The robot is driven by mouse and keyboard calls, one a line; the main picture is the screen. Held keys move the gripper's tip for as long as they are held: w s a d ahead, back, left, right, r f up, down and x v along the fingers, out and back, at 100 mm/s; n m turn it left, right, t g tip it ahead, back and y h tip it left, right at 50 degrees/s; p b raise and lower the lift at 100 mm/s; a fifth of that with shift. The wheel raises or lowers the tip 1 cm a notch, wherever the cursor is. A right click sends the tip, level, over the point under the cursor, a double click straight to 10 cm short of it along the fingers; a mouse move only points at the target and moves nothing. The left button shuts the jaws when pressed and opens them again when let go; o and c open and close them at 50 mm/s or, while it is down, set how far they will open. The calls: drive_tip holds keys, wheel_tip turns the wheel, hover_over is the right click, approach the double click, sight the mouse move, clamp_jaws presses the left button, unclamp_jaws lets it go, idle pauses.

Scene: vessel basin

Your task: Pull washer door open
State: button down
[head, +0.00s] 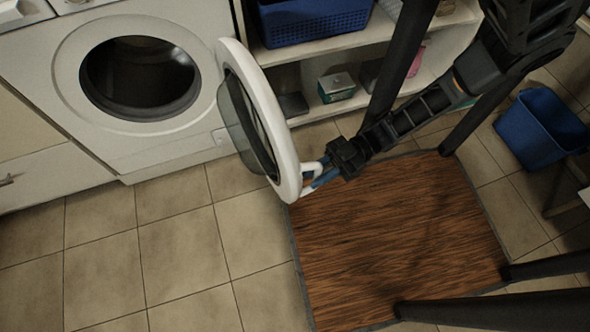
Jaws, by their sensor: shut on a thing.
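The white front-loading washer (49,43) stands at the upper left, its round drum opening (140,78) dark and uncovered. Its round door (287,157), with a white rim and clear glass bowl, stands swung wide open on the right side of the opening. My gripper (316,177) is at the door's outer rim, low on its right side. It is shut on the door's edge, with blue-and-white fingers at the rim. The exact contact of the fingertips is too small to make out. My arm reaches in from the upper right.
A brown wooden mat (400,240) lies on the tiled floor below my gripper. White shelves (345,45) with a blue basket (312,20) and small boxes stand behind the door. A blue bin (540,128) is at the right. Tiles (165,245) before the washer are clear.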

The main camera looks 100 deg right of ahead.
drive_tip(key=shift+f, duration=0.1)
drive_tip(key=c, duration=1.1)
unclamp_jaws()
drive_tip(key=v, duration=0.7)
drive_tip(key=shift+s+d+b, duration=0.15)
drive_tip(key=shift+s+b, duration=0.25)
